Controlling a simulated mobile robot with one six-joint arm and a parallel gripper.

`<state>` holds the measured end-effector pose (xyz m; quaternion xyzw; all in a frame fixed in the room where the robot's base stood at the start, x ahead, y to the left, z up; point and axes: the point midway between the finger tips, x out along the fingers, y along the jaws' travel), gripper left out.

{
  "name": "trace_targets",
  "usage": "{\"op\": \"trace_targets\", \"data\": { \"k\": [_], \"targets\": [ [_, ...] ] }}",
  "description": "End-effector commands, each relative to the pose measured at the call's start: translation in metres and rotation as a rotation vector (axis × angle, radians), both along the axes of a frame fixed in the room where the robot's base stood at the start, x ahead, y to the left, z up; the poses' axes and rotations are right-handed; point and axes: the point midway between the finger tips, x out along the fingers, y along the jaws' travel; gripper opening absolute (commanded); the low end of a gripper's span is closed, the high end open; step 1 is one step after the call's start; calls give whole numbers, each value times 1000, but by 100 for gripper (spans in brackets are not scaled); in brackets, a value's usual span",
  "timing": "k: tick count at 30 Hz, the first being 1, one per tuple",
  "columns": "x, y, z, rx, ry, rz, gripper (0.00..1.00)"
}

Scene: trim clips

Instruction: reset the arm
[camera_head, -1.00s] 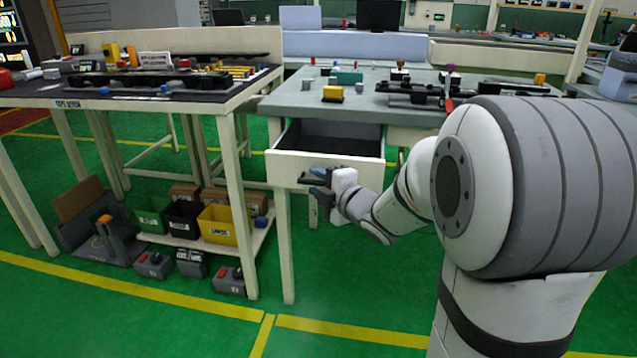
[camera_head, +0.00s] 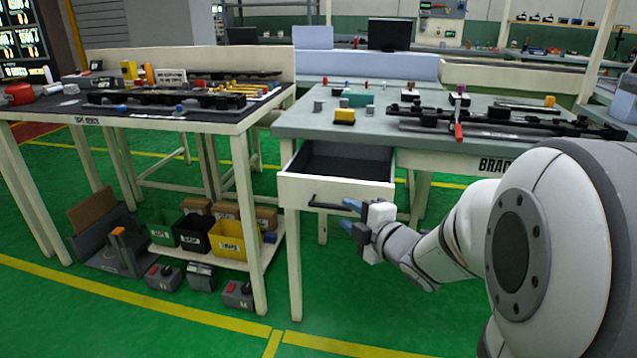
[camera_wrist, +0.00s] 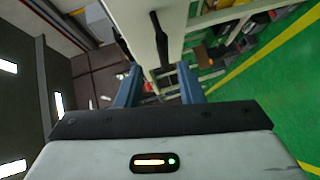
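My gripper (camera_head: 350,216) is in front of the open drawer (camera_head: 337,191) of the right-hand workbench, at the right part of its front. In the wrist view its two blue fingers (camera_wrist: 158,88) stand apart with nothing between them. The drawer's dark handle (camera_head: 335,208) is just beyond the fingertips; in the wrist view the handle (camera_wrist: 159,38) lies ahead of the gap, apart from the fingers. The drawer is pulled out and its visible inside is dark and empty.
The right workbench (camera_head: 290,124) carries a yellow block (camera_head: 344,116) and dark trim parts. A left table (camera_head: 205,115) stands beside it, with a yellow bin (camera_head: 228,238) and other bins on its lower shelf. Green floor is free in front.

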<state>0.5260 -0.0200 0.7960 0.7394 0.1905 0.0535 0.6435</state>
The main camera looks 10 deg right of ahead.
Motion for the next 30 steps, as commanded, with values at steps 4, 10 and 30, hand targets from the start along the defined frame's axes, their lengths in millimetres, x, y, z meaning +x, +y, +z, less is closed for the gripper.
{"op": "trace_targets", "data": {
  "k": [4, 10, 30],
  "targets": [
    [-1, -14, 48, 66, 111, -157, 34],
    [-22, -38, 99, 250, 333, -462, 34],
    [-204, 9, 225, 879, 1123, -1255, 34]
  ]
}}
